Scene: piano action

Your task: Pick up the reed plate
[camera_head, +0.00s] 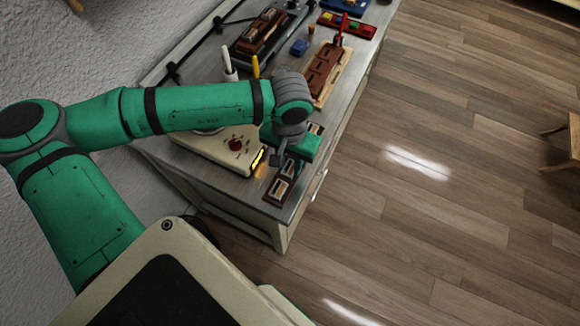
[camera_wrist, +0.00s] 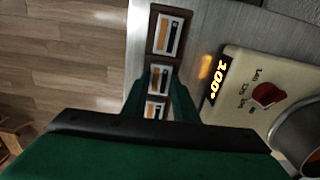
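A row of dark brown frames (camera_wrist: 152,33) runs under my gripper in the wrist view. Each frame holds a small plate with a metallic and an orange strip; the clearest, which looks like a reed plate (camera_wrist: 169,36), lies beyond my fingertips. Two more frames show between my green fingers. My gripper (camera_wrist: 158,88) is open and points down over the row; nothing is seen held. I cannot tell its height above the row. In the head view my gripper (camera_head: 284,166) is above the near end of the bench, and the row (camera_head: 280,188) is partly hidden by it.
A cream heating unit (camera_head: 222,150) with a red knob and lit display stands beside the row. Farther along the bench (camera_head: 330,118) are a brown block on a pale board (camera_head: 322,72), a blue block (camera_head: 299,47) and a tray of coloured pieces (camera_head: 347,25). Open floor lies to the right.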

